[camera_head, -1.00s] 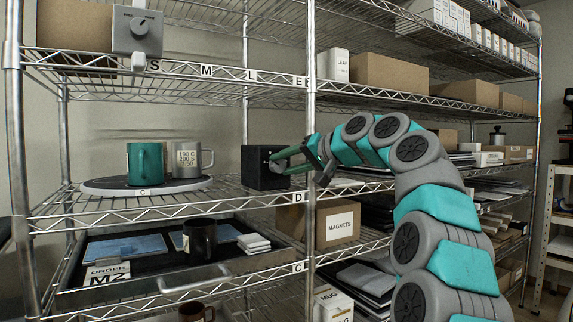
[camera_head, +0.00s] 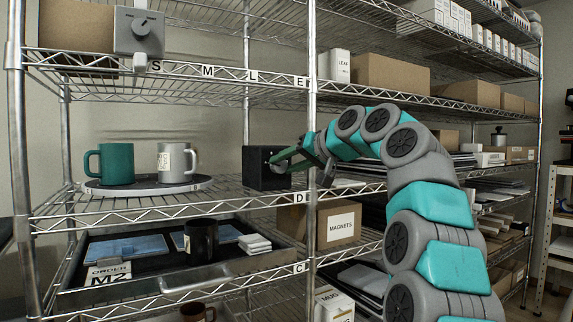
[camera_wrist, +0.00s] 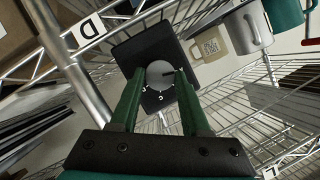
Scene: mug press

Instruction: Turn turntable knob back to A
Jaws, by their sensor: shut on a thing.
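The turntable (camera_head: 150,190) is a round tray on the middle shelf at left. A teal mug (camera_head: 117,164) stands on it with its handle to the left, beside a grey mug (camera_head: 178,163) with a label. Right of it is a black control box (camera_head: 258,182). In the wrist view the box (camera_wrist: 128,52) carries a round grey knob (camera_wrist: 160,74) with a dark pointer line and small white letters, partly hidden. My gripper (camera_head: 274,160) reaches in from the right. Its green fingers (camera_wrist: 160,80) are shut on the knob, one each side.
A shelf post (camera_head: 311,130) stands just right of the box, close to my arm. A tray (camera_head: 130,275) with a black mug (camera_head: 200,240) is below. A grey dial unit (camera_head: 139,33) is on the shelf above. A beige labelled mug (camera_wrist: 211,42) shows beside the box.

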